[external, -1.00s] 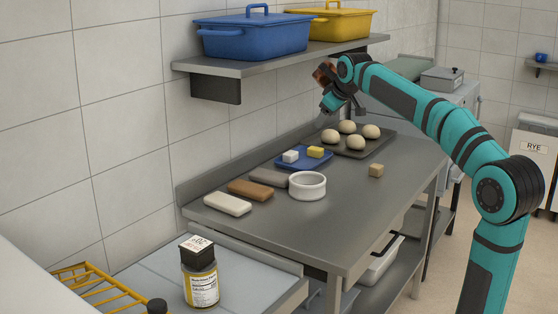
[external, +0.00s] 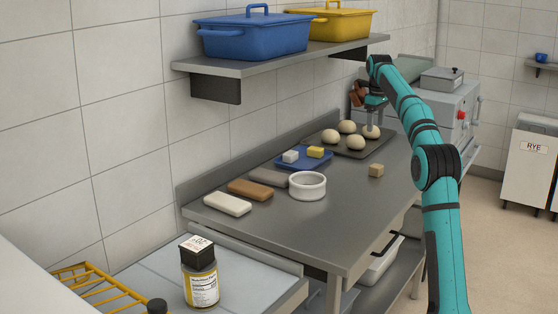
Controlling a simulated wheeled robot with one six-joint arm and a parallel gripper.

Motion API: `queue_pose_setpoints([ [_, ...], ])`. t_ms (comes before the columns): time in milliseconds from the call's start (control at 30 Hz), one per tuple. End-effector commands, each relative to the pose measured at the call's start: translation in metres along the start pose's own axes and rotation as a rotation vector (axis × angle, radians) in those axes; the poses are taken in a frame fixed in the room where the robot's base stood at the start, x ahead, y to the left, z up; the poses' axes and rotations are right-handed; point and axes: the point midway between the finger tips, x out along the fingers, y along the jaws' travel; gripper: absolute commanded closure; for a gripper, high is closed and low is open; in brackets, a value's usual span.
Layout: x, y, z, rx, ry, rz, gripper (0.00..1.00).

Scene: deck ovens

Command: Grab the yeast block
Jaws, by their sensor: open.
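A small tan cube (external: 376,170) sits alone on the steel table, right of the white ring dish; it looks like the yeast block. A white cube (external: 290,156) and a yellow cube (external: 315,152) sit on a small blue tray (external: 305,165); no label tells which block is yeast. My gripper (external: 372,118) is open, pointing down above the rightmost dough ball on the dark baking tray, behind the tan cube in the picture. Its fingertips are small here, and I cannot tell whether they touch the dough.
The baking tray (external: 352,153) holds several dough balls. A white round dish (external: 307,186) and several bars lie on the table (external: 320,225). A shelf (external: 270,62) with blue and yellow bins overhangs the back. The right front of the table is clear.

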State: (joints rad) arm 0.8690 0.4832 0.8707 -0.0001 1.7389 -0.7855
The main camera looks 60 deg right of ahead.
Motion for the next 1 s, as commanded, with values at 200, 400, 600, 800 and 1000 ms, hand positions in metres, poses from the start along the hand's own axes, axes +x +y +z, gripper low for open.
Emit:
queue_pose_setpoints([
  [200,0.014,0.025,0.009,0.003,-0.033,-0.033,0.34],
  [400,0.036,0.024,0.011,0.002,-0.037,-0.037,0.34],
  [600,0.072,0.023,0.012,0.002,-0.037,-0.037,0.34],
  [800,0.107,0.021,0.013,0.002,-0.036,-0.036,0.34],
  [1000,0.13,0.02,0.014,0.002,-0.036,-0.036,0.34],
])
